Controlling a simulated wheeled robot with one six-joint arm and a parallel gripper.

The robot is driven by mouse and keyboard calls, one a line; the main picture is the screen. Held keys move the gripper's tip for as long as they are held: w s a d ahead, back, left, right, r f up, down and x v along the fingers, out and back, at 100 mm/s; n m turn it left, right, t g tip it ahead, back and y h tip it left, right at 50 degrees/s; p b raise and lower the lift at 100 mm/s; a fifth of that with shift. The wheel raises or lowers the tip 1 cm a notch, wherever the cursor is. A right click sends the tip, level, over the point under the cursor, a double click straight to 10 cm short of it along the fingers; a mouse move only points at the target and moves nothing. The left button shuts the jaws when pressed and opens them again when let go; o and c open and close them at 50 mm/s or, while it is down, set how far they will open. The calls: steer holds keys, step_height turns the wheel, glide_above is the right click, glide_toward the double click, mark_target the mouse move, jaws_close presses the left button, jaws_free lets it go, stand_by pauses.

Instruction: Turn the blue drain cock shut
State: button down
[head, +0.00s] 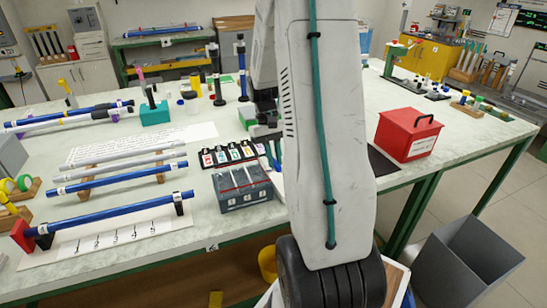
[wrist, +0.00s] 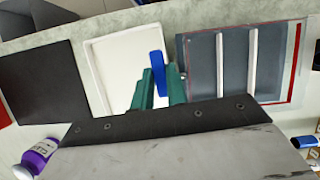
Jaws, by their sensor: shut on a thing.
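The blue drain cock (wrist: 157,72) shows in the wrist view as a blue lever beside the left wall of a grey tank (wrist: 207,92). The lever lies roughly parallel to that wall. My gripper (wrist: 157,86) has green fingers, one on each side of the lever, and is shut on it. A white tray (wrist: 125,60) lies under the lever. In the head view the grey tank (head: 232,199) stands near the bench's front edge with pale rods across its top. My arm hides the cock there. How the lever joins the tank is mostly hidden.
A black mat (wrist: 40,80) lies left of the tray. A purple-labelled bottle (wrist: 38,157) is near the wrist view's lower left. In the head view a row of labelled black holders (head: 228,153) is behind the tank, and a red box (head: 408,134) stands to the right.

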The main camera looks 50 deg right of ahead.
steer(key=shift+w+r+m, duration=0.1)
steer(key=shift+w+m, duration=0.05)
steer(key=shift+m, duration=0.35)
steer(key=c, duration=1.4)
jaws_free()
steer(key=v, duration=0.7)
steer(key=shift+d+r, duration=0.2)
steer(key=shift+r, duration=0.1)
